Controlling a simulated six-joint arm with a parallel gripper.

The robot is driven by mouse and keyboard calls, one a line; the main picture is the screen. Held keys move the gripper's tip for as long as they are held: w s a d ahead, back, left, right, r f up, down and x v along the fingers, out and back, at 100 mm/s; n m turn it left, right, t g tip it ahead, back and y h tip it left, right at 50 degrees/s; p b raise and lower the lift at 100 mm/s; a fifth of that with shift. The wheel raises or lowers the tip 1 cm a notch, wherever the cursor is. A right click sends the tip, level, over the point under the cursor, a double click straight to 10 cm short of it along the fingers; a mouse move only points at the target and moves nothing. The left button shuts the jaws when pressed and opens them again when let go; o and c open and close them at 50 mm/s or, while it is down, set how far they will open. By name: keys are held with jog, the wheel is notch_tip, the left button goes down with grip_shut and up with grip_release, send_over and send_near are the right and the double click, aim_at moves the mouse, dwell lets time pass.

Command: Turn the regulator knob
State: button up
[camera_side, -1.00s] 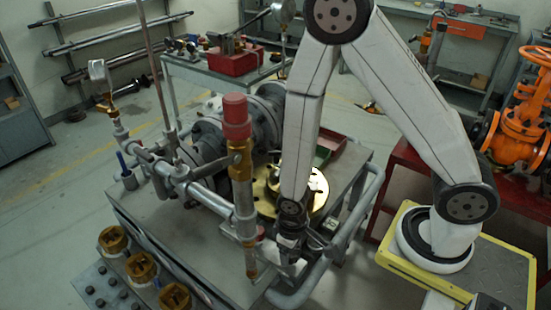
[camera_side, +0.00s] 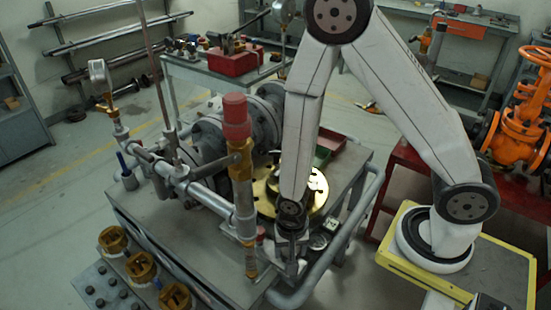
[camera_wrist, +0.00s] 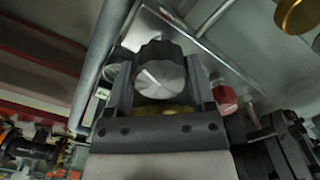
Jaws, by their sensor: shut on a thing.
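The regulator knob (camera_wrist: 160,72) is a dark, ribbed round knob with a grey face and a pale pointer line. It sits between the two fingers of my gripper (camera_wrist: 161,88) in the wrist view, one finger on each side. In the side view my gripper (camera_side: 287,256) points down at the front right of the grey work table, beside the vertical pipe with the red cap. The knob is hidden behind my gripper there. My gripper is shut on the knob.
The red-capped pipe (camera_side: 237,125) stands close left of my gripper. A table rail (camera_side: 345,225) runs on its right. Several brass fittings (camera_side: 142,268) stand at the front left.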

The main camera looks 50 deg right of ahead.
jog(key=shift+m, duration=1.3)
jog(key=o, duration=1.2)
jog(key=shift+r, duration=0.15)
jog(key=shift+r, duration=3.8)
